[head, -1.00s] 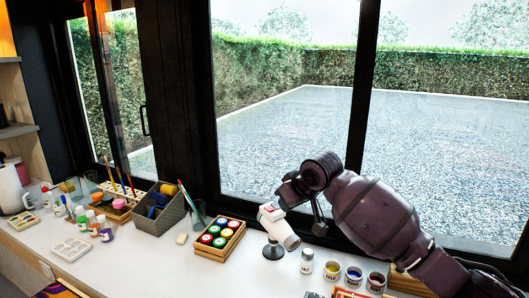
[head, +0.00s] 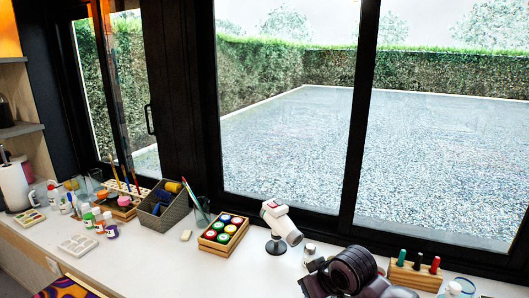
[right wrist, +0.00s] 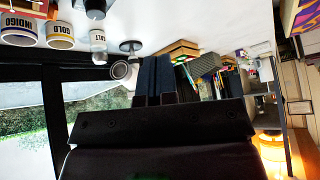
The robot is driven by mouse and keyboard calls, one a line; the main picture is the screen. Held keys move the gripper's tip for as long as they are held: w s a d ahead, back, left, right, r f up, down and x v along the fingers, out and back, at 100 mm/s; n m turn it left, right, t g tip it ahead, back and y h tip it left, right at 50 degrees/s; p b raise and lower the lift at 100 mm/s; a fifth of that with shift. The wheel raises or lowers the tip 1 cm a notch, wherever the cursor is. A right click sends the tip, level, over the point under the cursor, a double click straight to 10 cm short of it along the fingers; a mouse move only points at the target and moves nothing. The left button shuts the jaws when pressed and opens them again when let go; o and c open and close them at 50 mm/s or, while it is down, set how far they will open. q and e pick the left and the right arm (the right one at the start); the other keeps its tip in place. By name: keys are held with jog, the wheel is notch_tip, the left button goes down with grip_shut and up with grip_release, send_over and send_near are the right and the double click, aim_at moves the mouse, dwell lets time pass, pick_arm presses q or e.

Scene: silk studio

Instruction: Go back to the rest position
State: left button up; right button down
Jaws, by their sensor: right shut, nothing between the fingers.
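My right arm's wrist and gripper (head: 317,266) show at the bottom of the head view, low over the front right of the counter. In the right wrist view the dark fingers (right wrist: 154,78) lie side by side, shut, with nothing between them. A white dryer-like tool (head: 283,222) rests on its dark stand, apart from the gripper; it also shows beside the fingers in the right wrist view (right wrist: 120,70). My left gripper is in neither view.
The white counter (head: 165,262) is clear at its front middle. Jars labelled INDIGO (right wrist: 18,32) and GOLD (right wrist: 60,36) show in the wrist view.

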jog(key=s+d+f+m+g+h, duration=0.1)
jog(key=s+d+f+m+h, duration=0.1)
jog(key=s+d, duration=0.6)
jog(key=s+d+f+m+h, duration=0.1)
jog(key=s+d+f+m, duration=0.15)
jog(key=s, duration=1.05)
jog(key=s+d+f+m+g+h, duration=0.1)
jog(key=s+d+f+h, duration=0.15)
jog(key=s+d, duration=0.6)
jog(key=w+a+f+t+y, duration=0.1)
jog(key=w+a+f+t, duration=0.1)
jog(key=w+f+t, duration=0.3)
jog(key=shift+w+f+t+b, duration=0.3)
jog(key=shift+f+t, duration=1.2)
jog(key=shift+f, duration=1.9)
jog(key=shift+s+n, duration=0.1)
jog(key=shift+n, duration=0.15)
